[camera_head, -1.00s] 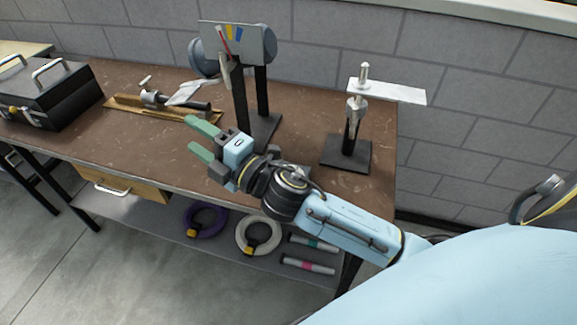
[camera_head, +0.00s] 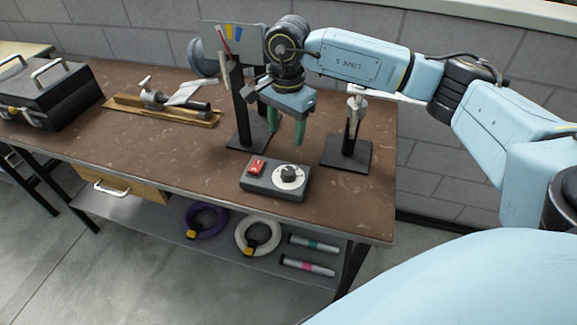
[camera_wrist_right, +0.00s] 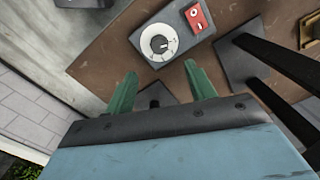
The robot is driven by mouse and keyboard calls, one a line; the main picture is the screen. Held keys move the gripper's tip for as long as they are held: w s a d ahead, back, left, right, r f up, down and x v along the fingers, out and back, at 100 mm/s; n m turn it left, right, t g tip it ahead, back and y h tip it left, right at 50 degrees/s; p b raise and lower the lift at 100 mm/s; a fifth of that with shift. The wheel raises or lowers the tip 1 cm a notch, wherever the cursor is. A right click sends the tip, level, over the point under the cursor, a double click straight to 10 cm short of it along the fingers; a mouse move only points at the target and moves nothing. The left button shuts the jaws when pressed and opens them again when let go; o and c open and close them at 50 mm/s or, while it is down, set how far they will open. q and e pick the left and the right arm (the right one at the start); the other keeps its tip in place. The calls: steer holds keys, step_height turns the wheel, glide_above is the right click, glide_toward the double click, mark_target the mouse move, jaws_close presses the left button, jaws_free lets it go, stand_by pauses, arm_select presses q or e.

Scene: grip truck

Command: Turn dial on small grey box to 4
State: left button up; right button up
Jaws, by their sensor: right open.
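The small grey box (camera_head: 274,179) lies flat near the front edge of the workbench. It has a round black dial (camera_head: 289,174) on a white disc at its right end and a red switch (camera_head: 257,167) at its left end. In the right wrist view the dial (camera_wrist_right: 159,43) and red switch (camera_wrist_right: 197,18) show beyond the fingertips. My right gripper (camera_head: 287,138) points down with green fingers apart and empty, behind and above the box. It also shows in the right wrist view (camera_wrist_right: 161,85), open. The dial's setting is too small to read. My left gripper is not in view.
A gauge stand (camera_head: 240,110) is close left of my right gripper, and a post stand (camera_head: 346,155) is close right. A wooden board with a clamp (camera_head: 165,110) and a black toolbox (camera_head: 50,95) are further left. Tape rolls (camera_head: 205,222) lie on the shelf below.

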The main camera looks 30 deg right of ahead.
mark_target(289, 170)
steer(key=f, duration=1.2)
steer(key=shift+d+b, duration=0.25)
steer(key=shift+b, duration=0.05)
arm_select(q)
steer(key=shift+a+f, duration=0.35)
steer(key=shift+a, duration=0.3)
arm_select(e)
steer(key=shift+f, duration=0.6)
steer(key=c, duration=0.8)
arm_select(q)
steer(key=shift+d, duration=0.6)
arm_select(e)
steer(key=shift+c, duration=0.9)
